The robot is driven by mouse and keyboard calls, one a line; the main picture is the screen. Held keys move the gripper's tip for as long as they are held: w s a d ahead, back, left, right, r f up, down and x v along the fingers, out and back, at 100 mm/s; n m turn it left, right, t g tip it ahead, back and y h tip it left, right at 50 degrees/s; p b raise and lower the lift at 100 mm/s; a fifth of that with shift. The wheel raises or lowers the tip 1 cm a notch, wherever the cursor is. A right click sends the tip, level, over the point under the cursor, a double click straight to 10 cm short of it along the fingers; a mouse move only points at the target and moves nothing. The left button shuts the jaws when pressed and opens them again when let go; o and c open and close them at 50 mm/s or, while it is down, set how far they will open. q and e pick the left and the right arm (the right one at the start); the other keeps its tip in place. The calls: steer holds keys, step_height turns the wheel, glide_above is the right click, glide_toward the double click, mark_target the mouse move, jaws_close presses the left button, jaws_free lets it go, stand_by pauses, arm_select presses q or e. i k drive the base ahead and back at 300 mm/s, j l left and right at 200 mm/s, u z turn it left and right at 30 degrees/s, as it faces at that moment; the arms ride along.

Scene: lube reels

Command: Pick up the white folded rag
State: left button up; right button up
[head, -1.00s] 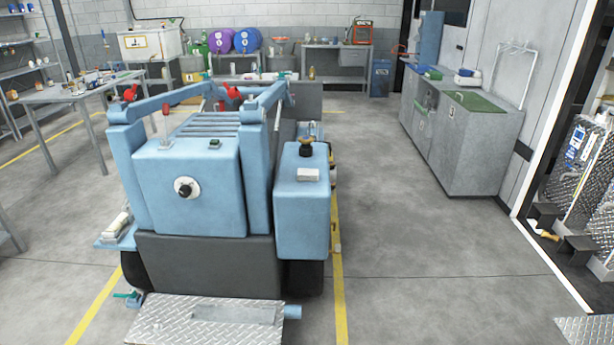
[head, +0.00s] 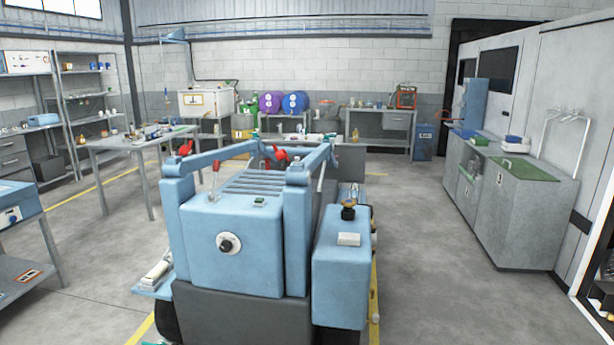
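A small white folded-looking cloth or block (head: 348,239), which fits the white folded rag, lies flat on top of the blue side tank (head: 340,280) of the machine. Another white, elongated item (head: 157,271) lies on the ledge at the machine's left side. Neither of my grippers shows in the head view.
The blue machine (head: 245,240) stands ahead, with raised arms and red fittings. Grey workbenches (head: 140,145) stand to the left. A grey cabinet (head: 528,215) lines the right wall. Open concrete floor (head: 430,270) lies between the machine and the cabinet.

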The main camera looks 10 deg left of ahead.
mark_target(347, 239)
steer(key=i+l+u, duration=0.1)
steer(key=i+l, duration=0.2)
steer(key=i+l+u, duration=0.1)
steer(key=i+l, duration=0.15)
steer(key=l, duration=0.3)
steer(key=i+l, duration=0.25)
steer(key=l, duration=0.2)
steer(key=j+u, duration=0.05)
